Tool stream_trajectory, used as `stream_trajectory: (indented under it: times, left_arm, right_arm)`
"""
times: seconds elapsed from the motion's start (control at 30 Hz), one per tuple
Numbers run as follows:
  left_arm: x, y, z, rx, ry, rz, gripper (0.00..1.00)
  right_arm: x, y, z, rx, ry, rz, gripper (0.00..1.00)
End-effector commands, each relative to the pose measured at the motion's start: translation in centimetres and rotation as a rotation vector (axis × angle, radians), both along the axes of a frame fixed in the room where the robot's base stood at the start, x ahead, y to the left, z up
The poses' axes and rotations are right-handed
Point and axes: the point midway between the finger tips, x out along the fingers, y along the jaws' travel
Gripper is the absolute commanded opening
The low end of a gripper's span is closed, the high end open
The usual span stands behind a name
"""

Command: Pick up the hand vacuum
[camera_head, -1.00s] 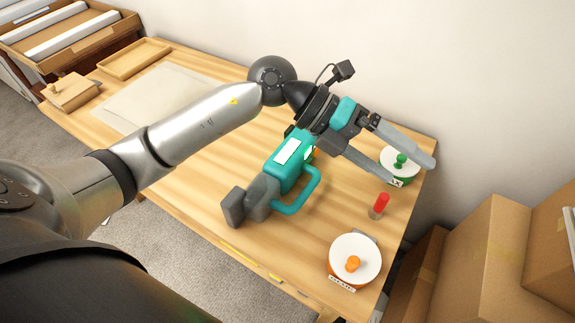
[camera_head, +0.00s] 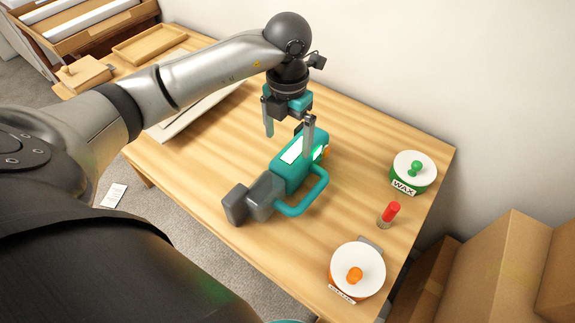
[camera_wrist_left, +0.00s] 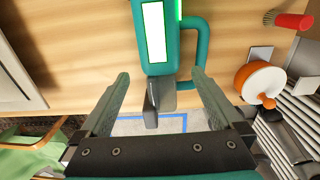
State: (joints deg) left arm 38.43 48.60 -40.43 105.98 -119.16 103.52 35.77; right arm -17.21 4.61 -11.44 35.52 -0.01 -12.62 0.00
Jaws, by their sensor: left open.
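The hand vacuum (camera_head: 284,180) lies on the wooden table, with a teal body, a white label, a side handle and a dark grey nozzle pointing front-left. It also shows in the left wrist view (camera_wrist_left: 173,50), at the top middle. My left gripper (camera_head: 288,144) is open and empty, its fingers pointing down by the rear end of the vacuum. One finger overlaps the body in the head view; I cannot tell whether they touch. In the left wrist view my left gripper (camera_wrist_left: 160,74) has its fingers apart on either side of the vacuum's lower part. My right gripper is not visible.
Right of the vacuum stand a green WAX tin (camera_head: 413,170), a red-handled brush (camera_head: 390,213) and an orange-knobbed tin (camera_head: 357,268). A pale board (camera_head: 190,118) lies to the left. Cardboard boxes (camera_head: 500,265) stand beyond the right edge.

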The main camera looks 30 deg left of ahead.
Motion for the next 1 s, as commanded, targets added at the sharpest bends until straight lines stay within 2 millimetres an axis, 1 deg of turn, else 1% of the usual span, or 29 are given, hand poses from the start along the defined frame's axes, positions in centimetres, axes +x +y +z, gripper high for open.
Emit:
stream_trajectory:
  times: [0.03, 0.1, 0.2, 0.37, 0.43, 0.57, 0.7, 0.8, 0.97, 1.0]
  left_arm:
    - [-0.1, -0.1, -1.2, -0.002, 0.004, -0.001, 1.00]
    - [-0.1, -0.1, -2.3, -0.002, 0.003, 0.000, 1.00]
    - [0.0, -0.1, -3.3, -0.003, 0.000, -0.001, 1.00]
    - [0.0, 0.0, -3.9, -0.002, 0.000, -0.002, 1.00]
    - [0.0, 0.0, -4.4, -0.003, 0.001, -0.001, 1.00]
    - [0.0, 0.0, -6.3, -0.003, 0.003, 0.000, 1.00]
    - [0.0, 0.1, -8.4, -0.003, 0.002, -0.001, 1.00]
    - [0.1, 0.1, -8.9, -0.003, -0.001, -0.001, 1.00]
    - [0.1, 0.1, -8.8, -0.003, -0.002, -0.002, 1.00]
    - [0.1, 0.1, -8.8, -0.003, -0.002, -0.002, 0.97]
  right_arm:
    - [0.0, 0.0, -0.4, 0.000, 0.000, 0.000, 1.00]
    - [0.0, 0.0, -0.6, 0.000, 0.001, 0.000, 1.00]
    - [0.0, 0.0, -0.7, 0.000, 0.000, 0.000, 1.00]
    - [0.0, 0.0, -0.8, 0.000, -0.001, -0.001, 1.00]
    - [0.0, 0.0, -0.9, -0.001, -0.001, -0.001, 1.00]
    - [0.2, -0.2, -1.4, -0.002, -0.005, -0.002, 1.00]
    - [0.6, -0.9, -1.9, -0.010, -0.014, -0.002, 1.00]
    - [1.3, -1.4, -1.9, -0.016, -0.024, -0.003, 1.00]
    - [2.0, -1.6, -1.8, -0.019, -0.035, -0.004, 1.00]
    - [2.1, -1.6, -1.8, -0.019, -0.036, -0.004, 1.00]
